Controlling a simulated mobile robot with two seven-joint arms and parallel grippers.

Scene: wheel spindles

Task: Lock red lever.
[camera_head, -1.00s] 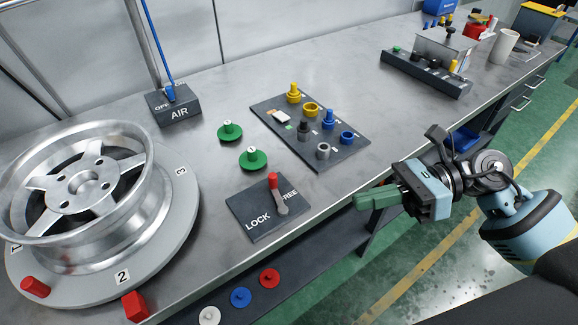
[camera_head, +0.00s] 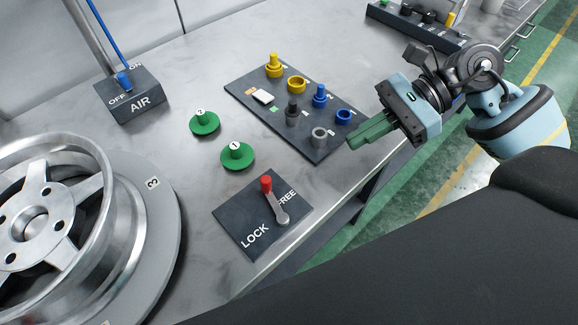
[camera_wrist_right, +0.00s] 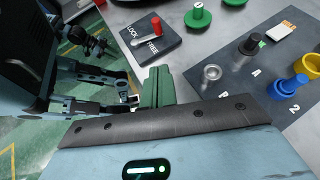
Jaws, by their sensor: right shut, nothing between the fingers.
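The lever (camera_head: 274,203) has a red knob and a grey arm on a dark plate (camera_head: 237,218) marked LOCK and FREE. Its pivot is near the plate's right corner, beside the FREE label. Its knob tilts up and left in the head view. In the right wrist view the lever (camera_wrist_right: 156,30) stands beyond the fingers. My right gripper (camera_head: 354,142) is shut and empty, its green fingers pointing left near the table's front edge, right of the plate and apart from the lever. Its fingers also show in the right wrist view (camera_wrist_right: 157,85). I do not see my left gripper.
A panel (camera_head: 310,141) with coloured knobs and rings lies just left of my right fingertips. Two green buttons (camera_head: 237,155) stand behind the lever plate. A silver wheel (camera_head: 60,215) is at left, an AIR switch box (camera_head: 130,97) behind. Bare table (camera_head: 340,185) lies between lever and gripper.

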